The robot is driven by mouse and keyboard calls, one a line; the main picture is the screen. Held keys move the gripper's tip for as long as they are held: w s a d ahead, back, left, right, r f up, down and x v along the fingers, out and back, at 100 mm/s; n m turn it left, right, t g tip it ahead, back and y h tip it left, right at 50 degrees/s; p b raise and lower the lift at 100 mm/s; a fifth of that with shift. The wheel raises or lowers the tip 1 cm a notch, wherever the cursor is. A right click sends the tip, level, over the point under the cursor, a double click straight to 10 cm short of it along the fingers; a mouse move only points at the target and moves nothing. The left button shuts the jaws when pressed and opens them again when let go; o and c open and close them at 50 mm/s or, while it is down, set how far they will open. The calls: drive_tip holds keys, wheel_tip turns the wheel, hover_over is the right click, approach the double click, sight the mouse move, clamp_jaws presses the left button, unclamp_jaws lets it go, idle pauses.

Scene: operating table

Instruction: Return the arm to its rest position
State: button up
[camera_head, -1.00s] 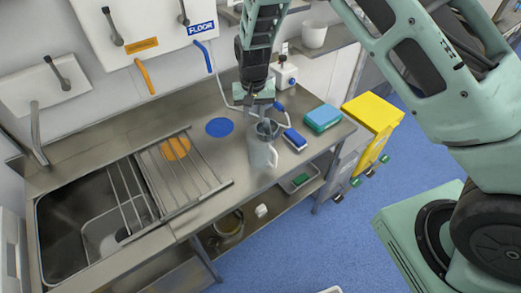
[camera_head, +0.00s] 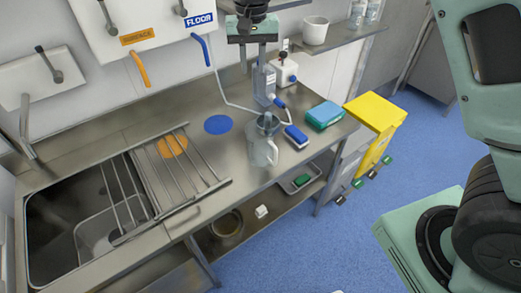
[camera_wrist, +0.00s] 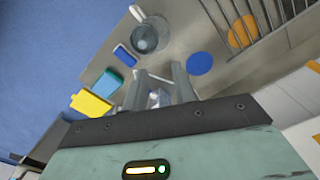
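My gripper (camera_head: 252,62) is raised above the back of the steel worktop, near the wall, with its fingers pointing down. In the wrist view its two fingers (camera_wrist: 161,72) stand apart with a gap between them, and nothing is held. A clear jug (camera_head: 263,152) stands upright on the worktop, in front of and below my gripper, apart from it. The jug also shows in the wrist view (camera_wrist: 146,40), beyond the fingertips. Part of my arm is cut off at the top of the head view.
A white dispenser (camera_head: 284,72) stands at the wall beside my gripper, below a shelf (camera_head: 345,38). A blue sponge (camera_head: 296,137), a teal pack (camera_head: 325,115) and a blue disc (camera_head: 218,124) lie on the worktop. A yellow bin (camera_head: 375,112) is right; a sink (camera_head: 75,225) is left.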

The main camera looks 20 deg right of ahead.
wheel_tip(320, 180, up, 3)
drive_tip(key=shift+r, duration=0.1)
idle(0.5)
drive_tip(key=s+a+f+n+b, duration=0.1)
drive_tip(key=s+f+n+b, duration=0.1)
drive_tip(key=s, duration=0.9)
drive_tip(key=s+a+f+n+b, duration=0.1)
drive_tip(key=s+f+n+b, duration=0.2)
drive_tip(key=s, duration=0.8)
drive_tip(key=s+f+n+b, duration=0.2)
drive_tip(key=s+f+n, duration=0.3)
drive_tip(key=s, duration=0.7)
drive_tip(key=shift+a+f+y+b, duration=0.3)
drive_tip(key=shift+a+f+b, duration=0.05)
drive_tip(key=shift+a+f, duration=0.1)
